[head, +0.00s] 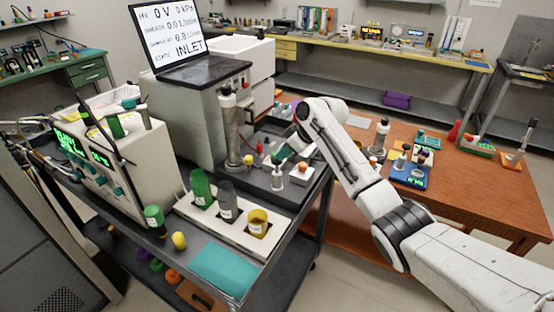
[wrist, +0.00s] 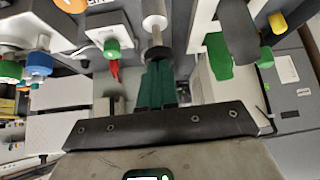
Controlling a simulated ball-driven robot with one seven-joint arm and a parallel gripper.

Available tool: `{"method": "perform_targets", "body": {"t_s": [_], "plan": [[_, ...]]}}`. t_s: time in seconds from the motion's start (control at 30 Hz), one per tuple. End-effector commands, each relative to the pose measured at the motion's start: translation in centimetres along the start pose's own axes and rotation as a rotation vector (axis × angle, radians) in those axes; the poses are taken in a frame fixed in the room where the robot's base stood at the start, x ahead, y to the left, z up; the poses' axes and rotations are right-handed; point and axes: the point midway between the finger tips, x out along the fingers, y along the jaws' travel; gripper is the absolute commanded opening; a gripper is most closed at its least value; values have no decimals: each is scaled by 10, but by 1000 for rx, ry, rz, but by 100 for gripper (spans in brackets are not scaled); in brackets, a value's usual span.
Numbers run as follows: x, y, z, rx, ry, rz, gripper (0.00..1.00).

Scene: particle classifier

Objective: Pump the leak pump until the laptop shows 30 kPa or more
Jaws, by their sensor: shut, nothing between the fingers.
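The laptop (head: 168,38) stands open on a grey cabinet; its screen reads 0 V, 0 kPa and state INLET. An upright metal cylinder with a black top (head: 231,125) stands on the cart in front of the cabinet and looks like the leak pump; I cannot be sure. My gripper (head: 281,157) is to its right, above a dark tray, and partly hidden by my arm. In the wrist view its dark green fingers (wrist: 158,72) are together and empty. A metal rod with a white collar (wrist: 154,24) lies just beyond the fingertips; I cannot tell whether they touch.
A small white block with an orange cap (head: 302,173) stands close to my gripper. A pale rack (head: 184,207) holds green, grey and yellow bottles. A boxy instrument with green digits (head: 118,150) is at left. A wooden table (head: 470,200) with several small devices is at right.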

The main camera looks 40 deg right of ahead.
Motion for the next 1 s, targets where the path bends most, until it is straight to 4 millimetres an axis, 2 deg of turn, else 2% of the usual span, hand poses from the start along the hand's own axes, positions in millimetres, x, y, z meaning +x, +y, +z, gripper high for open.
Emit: {"method": "perform_targets", "body": {"t_s": [0.37,0.63,0.83,1.0], "plan": [[30,-1,23,1,-2,-1,0],[19,0,21,3,-3,-2,0],[-2,-1,32,5,-2,-3,0],[-2,0,37,0,-2,-1,0]]}}
